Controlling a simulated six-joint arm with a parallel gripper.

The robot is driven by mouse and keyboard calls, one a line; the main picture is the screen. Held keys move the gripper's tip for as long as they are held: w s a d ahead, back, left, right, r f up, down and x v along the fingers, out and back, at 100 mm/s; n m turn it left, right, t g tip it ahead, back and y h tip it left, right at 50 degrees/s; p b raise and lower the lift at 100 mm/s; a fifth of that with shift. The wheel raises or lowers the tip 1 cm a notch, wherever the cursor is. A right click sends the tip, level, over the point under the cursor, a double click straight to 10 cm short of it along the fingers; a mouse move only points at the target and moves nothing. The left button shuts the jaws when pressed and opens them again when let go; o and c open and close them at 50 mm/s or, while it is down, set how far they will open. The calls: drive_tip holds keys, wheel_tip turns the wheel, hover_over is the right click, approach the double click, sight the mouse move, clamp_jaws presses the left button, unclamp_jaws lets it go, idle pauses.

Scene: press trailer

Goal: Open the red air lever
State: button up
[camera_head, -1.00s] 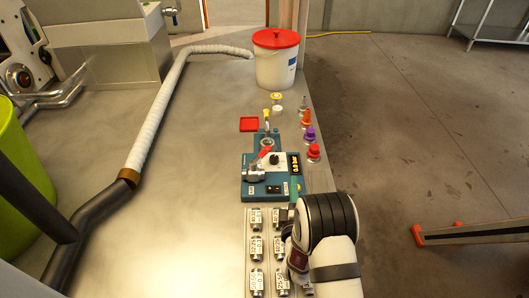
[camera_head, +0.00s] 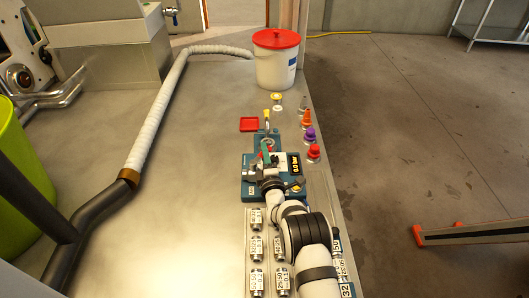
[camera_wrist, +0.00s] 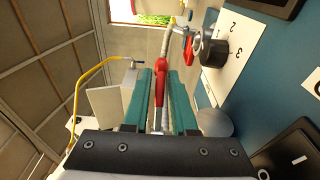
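The red air lever (camera_wrist: 159,88) shows in the wrist view, upright in the picture between my two green fingers. My gripper (camera_wrist: 161,78) is open around it, with narrow gaps seeming to remain on either side. In the head view my gripper (camera_head: 267,152) reaches over the teal control unit (camera_head: 248,188) and mostly hides the lever. The wrist view also shows the unit's teal face (camera_wrist: 275,85) on the right, with a black knob (camera_wrist: 212,48) beside a numbered white scale.
Labelled metal fittings (camera_head: 256,248) stand in rows in front of the unit. Colored bottles (camera_head: 309,134) line the right edge of the table (camera_head: 205,200). A white bucket with a red lid (camera_head: 276,62) and a red tray (camera_head: 249,124) are farther back.

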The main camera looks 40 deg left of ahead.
drive_tip(key=shift+w+a, duration=0.1)
clamp_jaws()
idle(1.4)
